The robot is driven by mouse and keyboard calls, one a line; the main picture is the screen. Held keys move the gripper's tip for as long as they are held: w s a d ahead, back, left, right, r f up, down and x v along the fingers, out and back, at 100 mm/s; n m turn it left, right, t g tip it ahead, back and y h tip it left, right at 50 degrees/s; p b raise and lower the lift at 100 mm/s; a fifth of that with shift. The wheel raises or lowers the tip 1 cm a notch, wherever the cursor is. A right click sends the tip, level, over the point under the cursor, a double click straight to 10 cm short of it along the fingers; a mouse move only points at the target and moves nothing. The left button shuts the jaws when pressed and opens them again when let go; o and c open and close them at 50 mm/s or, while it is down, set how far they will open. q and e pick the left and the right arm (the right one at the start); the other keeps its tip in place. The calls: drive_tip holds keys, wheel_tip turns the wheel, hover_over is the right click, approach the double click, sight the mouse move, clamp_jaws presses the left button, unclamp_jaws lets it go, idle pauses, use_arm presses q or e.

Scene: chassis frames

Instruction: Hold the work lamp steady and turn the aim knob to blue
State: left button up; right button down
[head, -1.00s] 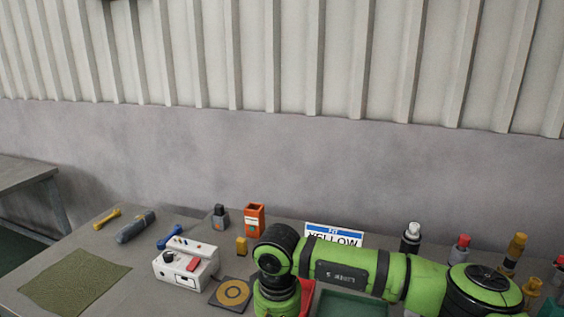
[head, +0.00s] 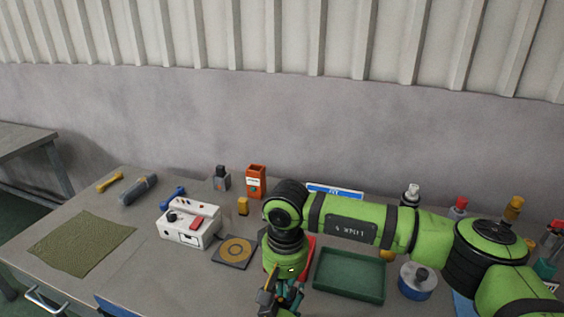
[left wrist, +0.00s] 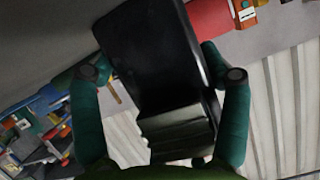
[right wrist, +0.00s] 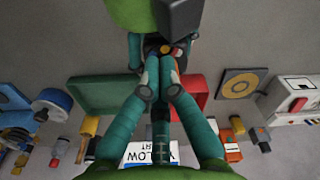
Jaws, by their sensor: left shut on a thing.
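In the left wrist view, my left gripper (left wrist: 165,82) is shut on a black, boxy thing (left wrist: 150,45), which seems to be the work lamp. In the right wrist view, a dark part of the lamp (right wrist: 190,18) shows at the top. A small round part with yellow and red marks (right wrist: 166,49), perhaps the aim knob, lies just past the tips of my right gripper (right wrist: 161,70). Those tips are close together; I cannot tell whether they touch it.
A green tray (head: 350,268) and a red tray (right wrist: 192,90) lie near my right gripper. A white box with a red switch (head: 190,235), a ring plate (head: 236,251) and a green mat (head: 80,243) are further left.

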drive_tip(key=shift+w+d+f, duration=0.1)
drive_tip(key=shift+d+f, duration=0.5)
drive_tip(key=shift+d, duration=0.45)
drive_tip(key=shift+s+d, duration=0.15)
drive_tip(key=shift+s, duration=0.2)
drive_tip(key=shift+w+r, duration=0.2)
drive_tip(key=shift+r, duration=0.05)
wheel_tip(320, 180, up, 6)
drive_tip(key=shift+s+a, duration=0.15)
drive_tip(key=shift+a, duration=0.1)
